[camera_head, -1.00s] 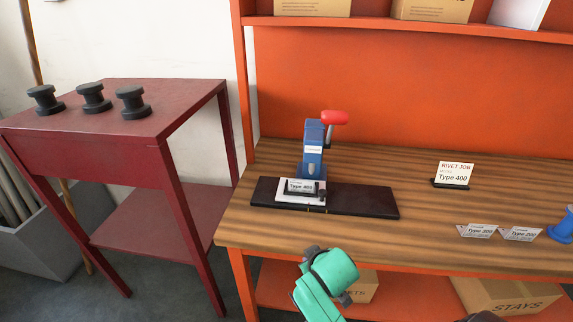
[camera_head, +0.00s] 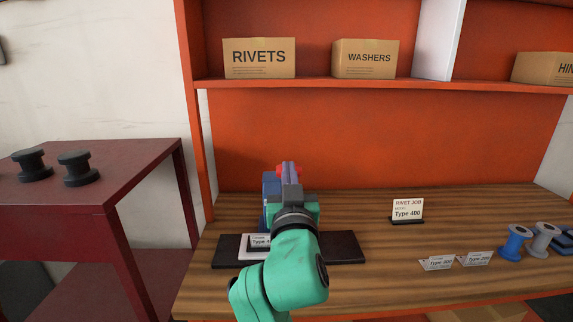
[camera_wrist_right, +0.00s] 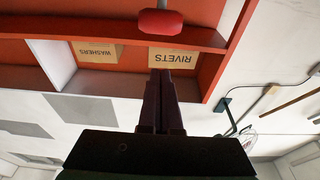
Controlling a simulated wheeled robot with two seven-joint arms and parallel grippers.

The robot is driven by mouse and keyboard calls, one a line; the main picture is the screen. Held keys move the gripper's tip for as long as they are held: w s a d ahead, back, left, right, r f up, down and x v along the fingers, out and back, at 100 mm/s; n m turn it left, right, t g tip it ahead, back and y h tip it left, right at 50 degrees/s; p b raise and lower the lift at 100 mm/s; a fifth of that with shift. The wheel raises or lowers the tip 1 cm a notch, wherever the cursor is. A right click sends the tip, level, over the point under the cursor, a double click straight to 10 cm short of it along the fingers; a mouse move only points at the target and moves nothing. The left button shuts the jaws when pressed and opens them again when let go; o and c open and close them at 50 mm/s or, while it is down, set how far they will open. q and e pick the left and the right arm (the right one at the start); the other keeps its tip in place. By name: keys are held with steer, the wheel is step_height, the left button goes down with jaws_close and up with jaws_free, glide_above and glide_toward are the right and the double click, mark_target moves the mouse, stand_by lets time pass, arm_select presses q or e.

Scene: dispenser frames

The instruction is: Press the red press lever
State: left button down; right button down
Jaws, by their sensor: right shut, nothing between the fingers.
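The red press lever knob (camera_head: 283,168) shows just behind my right gripper (camera_head: 290,170) in the head view, mostly hidden by it. In the right wrist view the red knob (camera_wrist_right: 160,22) is at the top, apart from the shut fingers (camera_wrist_right: 161,75). The blue press (camera_head: 269,190) stands on a black base (camera_head: 345,247) on the wooden bench and is largely covered by my arm. A white plate with a Type card (camera_head: 260,241) lies at its front; its number is partly hidden. My left gripper is not in view.
A Rivet Job Type 400 card (camera_head: 407,209) stands right of the press. Type cards (camera_head: 438,263) and blue and grey spools (camera_head: 517,240) are further right. A dark red table (camera_head: 90,200) with black spools (camera_head: 78,168) is at left. A shelf (camera_head: 330,84) with boxes runs above.

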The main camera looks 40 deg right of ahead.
steer(key=p+x, duration=0.1)
steer(key=x, duration=0.2)
steer(key=p+x, duration=0.2)
steer(key=x, duration=0.1)
steer(key=p+x, duration=0.2)
steer(key=x, duration=0.2)
steer(key=shift+r, duration=0.35)
steer(key=f, duration=0.1)
steer(key=s+f, duration=0.1)
steer(key=a+f, duration=0.1)
steer(key=f, duration=0.1)
steer(key=shift+s+a, duration=0.1)
steer(key=shift+s, duration=0.2)
steer(key=shift+s+a, duration=0.1)
steer(key=shift+s, duration=0.05)
steer(key=shift+f, duration=0.1)
steer(key=shift+f+b, duration=0.1)
steer(key=shift+b, duration=0.25)
